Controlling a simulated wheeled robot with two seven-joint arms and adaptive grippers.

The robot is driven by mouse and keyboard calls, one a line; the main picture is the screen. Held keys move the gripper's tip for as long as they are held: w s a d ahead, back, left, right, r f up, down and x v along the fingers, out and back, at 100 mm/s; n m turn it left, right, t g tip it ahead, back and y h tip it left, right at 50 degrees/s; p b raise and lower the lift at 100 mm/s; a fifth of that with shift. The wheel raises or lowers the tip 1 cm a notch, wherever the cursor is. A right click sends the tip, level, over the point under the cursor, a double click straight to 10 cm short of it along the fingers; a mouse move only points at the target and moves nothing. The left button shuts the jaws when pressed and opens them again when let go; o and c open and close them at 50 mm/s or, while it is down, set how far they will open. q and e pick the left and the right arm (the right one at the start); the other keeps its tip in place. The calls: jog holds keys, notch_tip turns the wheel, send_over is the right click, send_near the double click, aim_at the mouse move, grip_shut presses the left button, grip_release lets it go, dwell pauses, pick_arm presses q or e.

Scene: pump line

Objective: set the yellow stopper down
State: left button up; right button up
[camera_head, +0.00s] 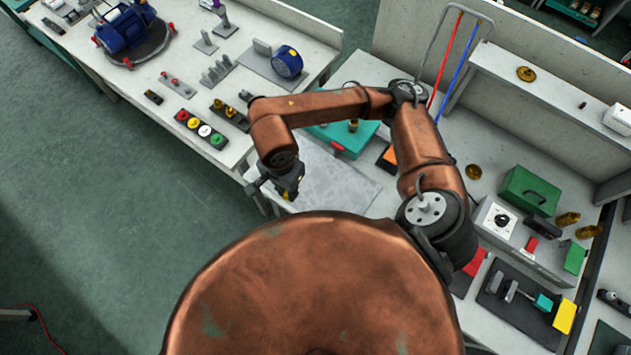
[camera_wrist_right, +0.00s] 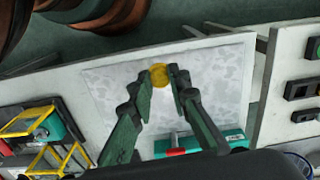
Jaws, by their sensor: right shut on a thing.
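The yellow stopper (camera_wrist_right: 159,76) is a small round yellow piece between the fingertips of my right gripper (camera_wrist_right: 162,78) in the wrist view. The gripper is shut on it. Below them in that view lies a pale grey mottled plate (camera_wrist_right: 107,88) on the bench; the height of the stopper over it is hard to judge. In the head view my right gripper (camera_head: 287,188) hangs over the left edge of the same grey plate (camera_head: 340,180); the stopper is mostly hidden there. My left gripper is in neither view.
A teal case (camera_head: 345,137) with a red latch borders the plate, with an orange-and-black item (camera_head: 388,157) beside it. A panel with red, yellow, white and green round pieces (camera_head: 203,130) sits on the left bench. The plate's middle is bare.

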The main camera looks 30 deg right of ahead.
jog(key=shift+s+a+f+m, duration=0.15)
jog(key=shift+s+a+m, duration=0.05)
jog(key=shift+s+m, duration=0.1)
jog(key=shift+d+f, duration=0.1)
jog(key=w+d+f, duration=0.3)
jog(key=d+f, duration=0.1)
jog(key=d, duration=0.4)
send_over(317, 182)
jog(key=f, duration=0.2)
jog(key=a+f, duration=0.1)
jog(key=f, duration=0.1)
jog(key=shift+s+f+p, duration=0.1)
jog(key=shift+f+p, duration=0.15)
jog(key=shift+p, duration=0.1)
jog(key=shift+d+f, duration=0.3)
jog(key=shift+f, duration=0.05)
jog(key=f, duration=0.3)
jog(key=shift+w+d+f, duration=0.2)
jog(key=shift+f, duration=0.1)
jog(key=shift+f, duration=0.1)
